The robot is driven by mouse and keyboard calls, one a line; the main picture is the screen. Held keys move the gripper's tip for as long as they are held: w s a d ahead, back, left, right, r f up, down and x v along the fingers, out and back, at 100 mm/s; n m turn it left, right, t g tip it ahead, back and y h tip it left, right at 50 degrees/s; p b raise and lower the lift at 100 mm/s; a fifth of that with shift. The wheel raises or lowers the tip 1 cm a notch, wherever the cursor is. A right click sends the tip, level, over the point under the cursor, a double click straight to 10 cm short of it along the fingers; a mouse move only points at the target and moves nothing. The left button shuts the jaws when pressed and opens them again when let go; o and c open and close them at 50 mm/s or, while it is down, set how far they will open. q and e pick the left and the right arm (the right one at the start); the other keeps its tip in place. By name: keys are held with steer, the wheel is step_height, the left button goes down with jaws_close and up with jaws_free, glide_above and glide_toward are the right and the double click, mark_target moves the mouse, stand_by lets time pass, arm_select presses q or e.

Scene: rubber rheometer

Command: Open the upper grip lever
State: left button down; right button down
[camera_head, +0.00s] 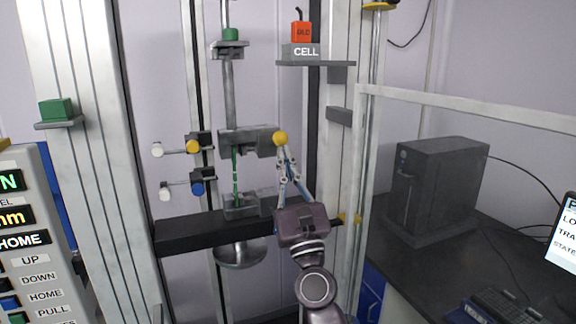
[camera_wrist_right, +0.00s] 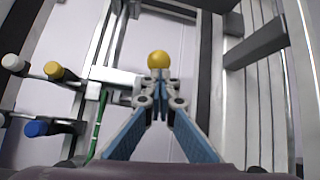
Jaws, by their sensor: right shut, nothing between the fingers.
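The upper grip (camera_head: 240,143) is a grey block on the machine's central rod, with a yellow ball-ended lever (camera_head: 280,138) at its right end. A green strip (camera_head: 236,175) runs down from it to the lower grip (camera_head: 241,205). My right gripper (camera_head: 283,152) is shut with nothing between its fingers, its tips just below the yellow ball. In the right wrist view the ball (camera_wrist_right: 158,60) shows right beyond the closed fingertips (camera_wrist_right: 158,75). I cannot tell whether they touch. My left gripper is not in view.
White, yellow and blue knobs (camera_head: 193,147) stick out left of the grips. A dark crossbeam (camera_head: 190,232) lies below. A shelf with the CELL block (camera_head: 305,51) is above. A control panel (camera_head: 30,230) stands left; a dark computer case (camera_head: 440,185) is on the right table.

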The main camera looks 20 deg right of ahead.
steer(key=v, duration=1.2)
steer(key=shift+f, duration=0.1)
